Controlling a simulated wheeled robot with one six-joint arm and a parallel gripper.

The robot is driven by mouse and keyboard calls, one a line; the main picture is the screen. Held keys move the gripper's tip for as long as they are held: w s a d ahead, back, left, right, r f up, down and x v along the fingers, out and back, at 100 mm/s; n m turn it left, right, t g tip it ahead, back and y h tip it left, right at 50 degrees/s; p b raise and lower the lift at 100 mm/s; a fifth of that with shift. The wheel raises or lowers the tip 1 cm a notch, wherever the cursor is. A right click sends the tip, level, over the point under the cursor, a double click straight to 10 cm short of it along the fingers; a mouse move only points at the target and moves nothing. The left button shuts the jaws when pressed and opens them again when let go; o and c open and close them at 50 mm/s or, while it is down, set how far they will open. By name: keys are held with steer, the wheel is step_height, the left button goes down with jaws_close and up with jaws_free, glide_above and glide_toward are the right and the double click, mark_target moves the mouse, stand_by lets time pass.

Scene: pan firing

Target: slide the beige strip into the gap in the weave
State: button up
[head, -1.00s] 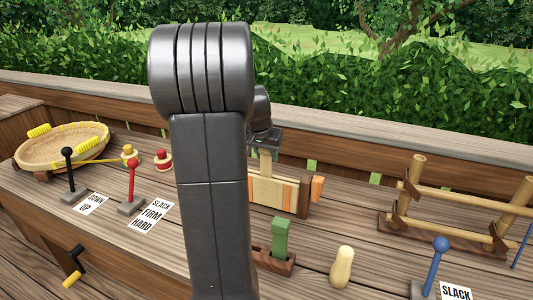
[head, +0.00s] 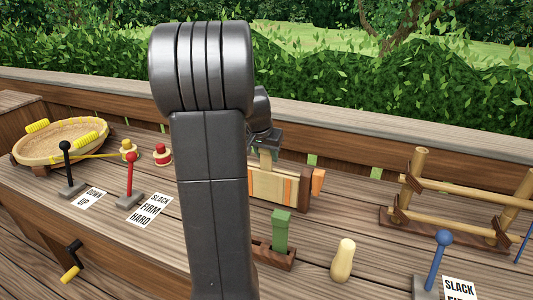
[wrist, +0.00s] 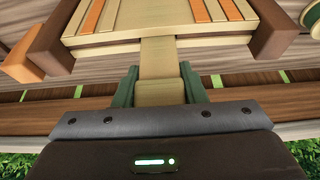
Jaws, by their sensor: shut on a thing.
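My gripper (head: 264,143) is just above the weave panel (head: 263,185), partly behind my own arm in the head view. It is shut on the beige strip (head: 265,158). In the wrist view, the green fingers of my gripper (wrist: 160,85) hold the strip (wrist: 158,58) by its thicker end. The strip points straight at the panel's pale edge rail (wrist: 110,42) and meets or overlaps it near the middle. I cannot tell how deep it goes. The panel has orange and beige stripes between brown end blocks. The gap itself is not clearly visible.
A green block (head: 282,225) in a dark wooden base and a pale peg (head: 343,260) stand in front. A bamboo rack (head: 450,205) and a blue lever (head: 437,260) are at right. A woven basket (head: 60,142) and black and red levers are at left.

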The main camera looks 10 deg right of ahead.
mark_target(266, 159)
steer(key=shift+f+b, duration=1.1)
steer(key=shift+f, duration=0.4)
steer(key=o, duration=1)
steer(key=v, duration=1.4)
steer(key=x, duration=1.4)
steer(key=shift+r+p, duration=0.35)
steer(key=shift+r, duration=0.05)
